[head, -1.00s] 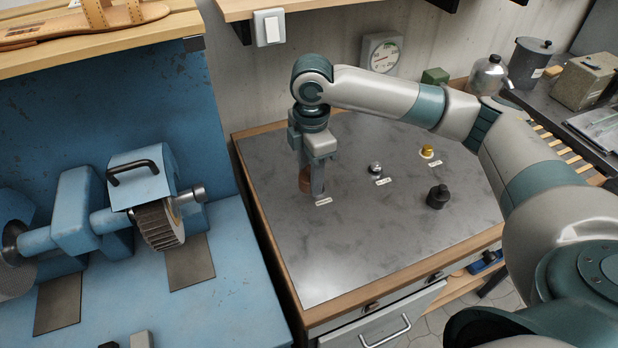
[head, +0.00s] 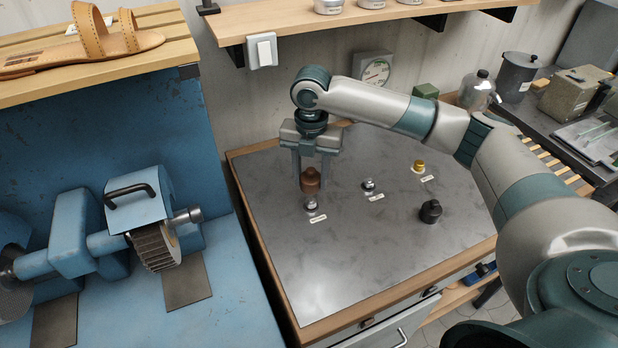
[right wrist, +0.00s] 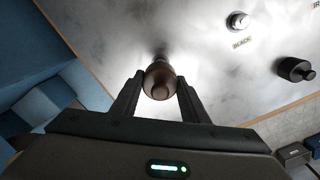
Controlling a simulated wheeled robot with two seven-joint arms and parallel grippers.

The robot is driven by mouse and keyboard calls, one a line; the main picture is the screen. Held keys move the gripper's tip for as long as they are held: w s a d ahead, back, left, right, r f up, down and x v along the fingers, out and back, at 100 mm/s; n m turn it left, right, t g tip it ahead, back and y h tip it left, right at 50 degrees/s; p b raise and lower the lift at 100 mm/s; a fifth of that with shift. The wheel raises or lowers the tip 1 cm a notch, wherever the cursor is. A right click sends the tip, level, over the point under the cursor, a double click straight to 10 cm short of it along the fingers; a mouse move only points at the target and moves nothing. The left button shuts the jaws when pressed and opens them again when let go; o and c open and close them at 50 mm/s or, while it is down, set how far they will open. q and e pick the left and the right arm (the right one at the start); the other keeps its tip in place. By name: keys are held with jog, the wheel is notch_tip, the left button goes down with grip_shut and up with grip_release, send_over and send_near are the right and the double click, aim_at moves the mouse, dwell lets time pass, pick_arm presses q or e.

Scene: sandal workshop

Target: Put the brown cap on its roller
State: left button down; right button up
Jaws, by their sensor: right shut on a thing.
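The brown cap (head: 311,181) is between the two fingers of my right gripper (head: 311,182), which is shut on it. It is upright, directly over a small silver roller (head: 311,206) with a white label in front. Whether cap and roller touch, I cannot tell. In the right wrist view the brown cap (right wrist: 160,82) shows end-on between the fingertips (right wrist: 157,88) and hides most of what is under it. My left gripper is not in view.
Right of it stand a silver roller (head: 369,185) labelled black and a gold one (head: 418,167). A loose black cap (head: 430,211) lies on the grey worktop (head: 350,255). A blue grinding machine (head: 75,235) is at left. A wooden shelf (head: 390,18) hangs above.

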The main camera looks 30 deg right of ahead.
aim_at(311, 201)
jog(key=shift+d, duration=0.1)
jog(key=shift+f, duration=0.15)
dwell(0.4)
notch_tip(311, 201, down, 5)
jog(key=b, duration=0.6)
jog(key=shift+f, duration=1)
jog(key=o, duration=1.1)
